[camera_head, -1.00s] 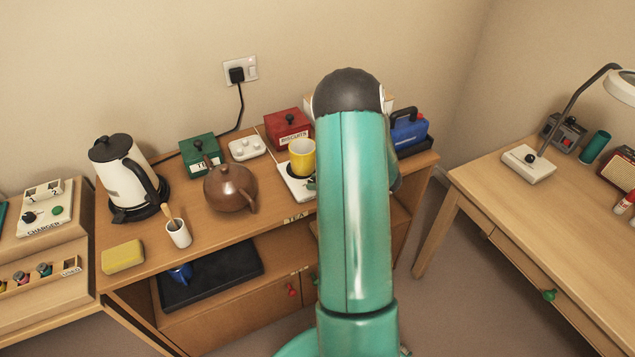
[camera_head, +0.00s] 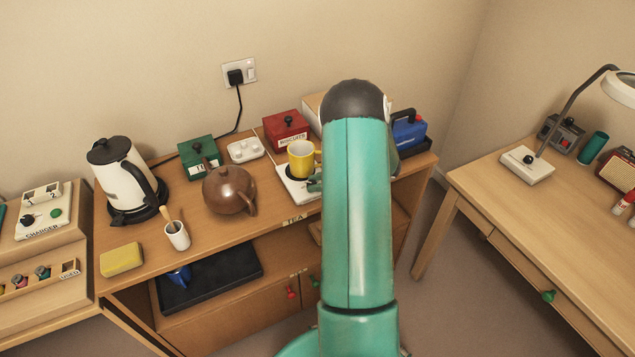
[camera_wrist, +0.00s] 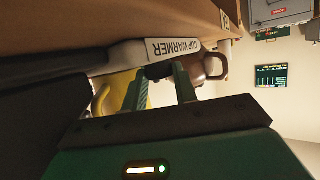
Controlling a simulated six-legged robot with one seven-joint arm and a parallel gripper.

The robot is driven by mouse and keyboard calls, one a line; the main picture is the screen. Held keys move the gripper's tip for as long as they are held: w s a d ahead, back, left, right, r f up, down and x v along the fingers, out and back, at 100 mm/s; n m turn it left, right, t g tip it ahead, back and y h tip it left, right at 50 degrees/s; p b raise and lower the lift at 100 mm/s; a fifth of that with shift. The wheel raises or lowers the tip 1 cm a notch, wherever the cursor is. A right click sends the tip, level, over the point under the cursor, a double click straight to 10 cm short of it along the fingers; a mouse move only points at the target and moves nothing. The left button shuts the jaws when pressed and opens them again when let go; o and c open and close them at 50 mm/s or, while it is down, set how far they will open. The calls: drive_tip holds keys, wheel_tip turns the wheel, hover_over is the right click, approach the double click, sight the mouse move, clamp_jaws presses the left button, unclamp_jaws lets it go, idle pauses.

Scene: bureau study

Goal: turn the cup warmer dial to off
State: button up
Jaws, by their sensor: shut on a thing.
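The cup warmer (camera_head: 291,186) is a flat white unit on the tea cabinet, partly hidden by my arm in the head view. A yellow mug (camera_head: 301,160) stands on it. In the wrist view the cup warmer (camera_wrist: 176,48) shows its "CUP WARMER" label, tilted in the picture. The dark dial (camera_wrist: 158,70) is just by that label, between the tips of my green fingers. My gripper (camera_wrist: 160,76) is shut on the dial. In the head view only a bit of my gripper (camera_head: 315,184) shows beside the warmer. The dial's pointer and marks cannot be read.
A brown teapot (camera_head: 229,189) stands left of the warmer. A red biscuits box (camera_head: 286,132) and a white block with knobs (camera_head: 245,150) are behind. A blue box (camera_head: 408,134) is at the right. The cabinet's front edge is close below the warmer.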

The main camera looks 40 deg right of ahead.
drive_tip(key=o, duration=1)
drive_tip(key=shift+c, duration=0.2)
drive_tip(key=v, duration=1.3)
drive_tip(key=shift+s+d+r, duration=0.2)
drive_tip(key=shift+r, duration=0.1)
